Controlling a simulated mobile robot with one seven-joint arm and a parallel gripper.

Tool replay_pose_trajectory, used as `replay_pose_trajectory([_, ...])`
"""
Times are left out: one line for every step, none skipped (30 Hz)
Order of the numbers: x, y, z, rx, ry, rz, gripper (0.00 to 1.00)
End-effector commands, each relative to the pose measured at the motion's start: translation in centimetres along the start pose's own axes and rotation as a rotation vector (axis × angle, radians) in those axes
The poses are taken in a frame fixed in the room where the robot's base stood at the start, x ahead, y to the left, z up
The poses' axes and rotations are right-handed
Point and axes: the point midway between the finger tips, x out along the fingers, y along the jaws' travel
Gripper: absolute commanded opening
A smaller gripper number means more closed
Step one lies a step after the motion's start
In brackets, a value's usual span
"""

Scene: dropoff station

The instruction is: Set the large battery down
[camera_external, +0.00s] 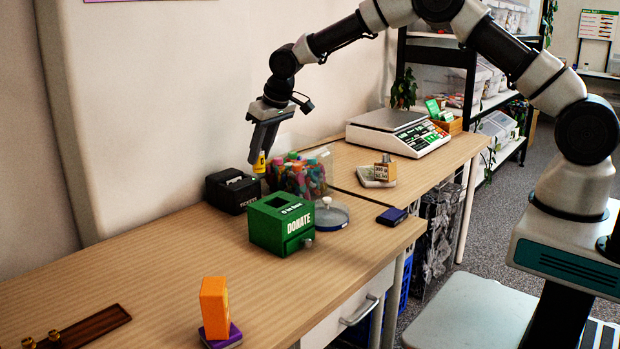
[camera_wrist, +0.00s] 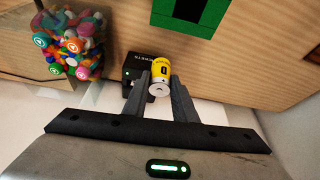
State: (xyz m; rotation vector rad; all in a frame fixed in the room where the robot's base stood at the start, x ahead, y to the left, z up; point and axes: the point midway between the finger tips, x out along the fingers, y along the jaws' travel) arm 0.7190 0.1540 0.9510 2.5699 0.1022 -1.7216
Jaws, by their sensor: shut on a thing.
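The large battery is a yellow cylinder with black marking and a pale end (camera_wrist: 160,77). It sits between the fingers of my gripper (camera_wrist: 160,92) in the wrist view. In the external view my gripper (camera_external: 261,152) points down at the back of the table, shut on the battery (camera_external: 260,162). The battery is held in the air, above and near a black box (camera_external: 232,190) and left of a clear container of colourful items (camera_external: 298,173). My fingers hide part of the battery.
A green donate box (camera_external: 283,224) stands in front of the black box. An orange block (camera_external: 214,305) stands at the front. The left tabletop is largely clear.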

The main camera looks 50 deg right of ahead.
Motion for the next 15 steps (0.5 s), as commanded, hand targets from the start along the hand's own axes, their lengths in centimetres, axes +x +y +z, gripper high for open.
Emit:
replay_pose_trajectory([-0.6,1.0,0.5,-0.001,0.003,-0.001,0.00])
replay_pose_trajectory([-1.0,1.4,0.9,-0.003,0.004,-0.002,0.00])
replay_pose_trajectory([-1.4,2.0,1.5,-0.006,0.004,-0.004,0.00])
replay_pose_trajectory([-1.9,2.6,2.0,-0.009,0.004,-0.004,0.00])
replay_pose_trajectory([-2.3,3.1,2.5,-0.013,0.005,-0.006,0.00])
replay_pose_trajectory([-2.9,3.8,3.4,-0.018,0.004,-0.008,0.00])
replay_pose_trajectory([-3.4,4.3,4.1,-0.021,0.004,-0.009,0.00])
replay_pose_trajectory([-3.9,4.9,4.8,-0.026,0.005,-0.011,0.00])
replay_pose_trajectory([-4.6,5.6,6.0,-0.033,0.005,-0.013,0.00])
replay_pose_trajectory([-5.2,6.2,7.0,-0.038,0.005,-0.014,0.00])
replay_pose_trajectory([-5.8,6.9,8.2,-0.045,0.005,-0.016,0.00])
replay_pose_trajectory([-6.6,7.6,9.8,-0.052,0.006,-0.019,0.00])
replay_pose_trajectory([-7.1,8.1,11.1,-0.059,0.006,-0.021,0.00])
replay_pose_trajectory([-7.6,8.6,12.4,-0.064,0.005,-0.024,0.00])
replay_pose_trajectory([-8.1,9.1,14.0,-0.071,0.006,-0.026,0.00])
